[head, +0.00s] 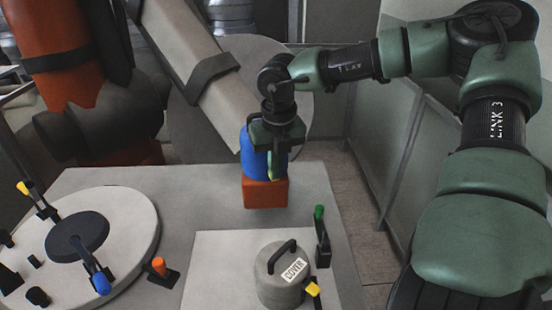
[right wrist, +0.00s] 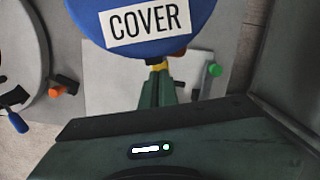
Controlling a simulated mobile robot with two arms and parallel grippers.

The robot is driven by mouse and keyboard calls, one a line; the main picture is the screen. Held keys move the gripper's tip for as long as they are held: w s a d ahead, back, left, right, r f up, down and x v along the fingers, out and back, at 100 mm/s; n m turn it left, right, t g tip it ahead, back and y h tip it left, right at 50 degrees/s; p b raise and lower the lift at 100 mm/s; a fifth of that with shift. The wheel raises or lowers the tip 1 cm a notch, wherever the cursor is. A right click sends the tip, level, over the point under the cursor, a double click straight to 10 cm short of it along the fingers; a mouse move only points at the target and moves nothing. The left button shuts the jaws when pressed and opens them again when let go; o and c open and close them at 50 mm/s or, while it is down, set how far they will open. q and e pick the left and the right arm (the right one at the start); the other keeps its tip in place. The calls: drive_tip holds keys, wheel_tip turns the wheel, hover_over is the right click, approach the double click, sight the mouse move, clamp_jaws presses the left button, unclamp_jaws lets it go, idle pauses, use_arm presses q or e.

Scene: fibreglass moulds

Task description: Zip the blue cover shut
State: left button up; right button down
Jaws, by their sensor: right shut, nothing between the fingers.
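The blue cover (head: 251,158) stands upright on an orange block (head: 265,193) near the far edge of the grey table. In the right wrist view the blue cover (right wrist: 143,35) fills the top and bears a white COVER label. I cannot make out its zip or zip pull. My right gripper (head: 278,168) points down in front of the cover's right side and hides part of it. Its fingers also show in the right wrist view (right wrist: 159,80), shut and empty, just below the cover's edge. I cannot tell whether they touch it. My left gripper is not in view.
A grey round pot (head: 280,286) with a black handle and COVER label stands on a pale board (head: 218,266). A green-topped lever (head: 320,232) rises beside it. A round pale plate (head: 128,228) with clamps is at left. An orange-topped clamp (head: 159,267) stands between.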

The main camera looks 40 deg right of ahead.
drive_tip(key=shift+s+f, duration=0.5)
drive_tip(key=shift+f, duration=0.25)
drive_tip(key=shift+s+a+r+b, duration=0.25)
drive_tip(key=shift+s+r+b, duration=0.1)
drive_tip(key=shift+s, duration=0.1)
drive_tip(key=shift+s+a+r+b, duration=0.2)
drive_tip(key=shift+s+b, duration=0.1)
drive_tip(key=shift+s, duration=0.1)
wheel_tip(320, 180, up, 8)
drive_tip(key=b, duration=0.1)
drive_tip(key=shift+s+a+f, duration=0.15)
drive_tip(key=shift+s+f, duration=0.1)
drive_tip(key=shift+s, duration=0.1)
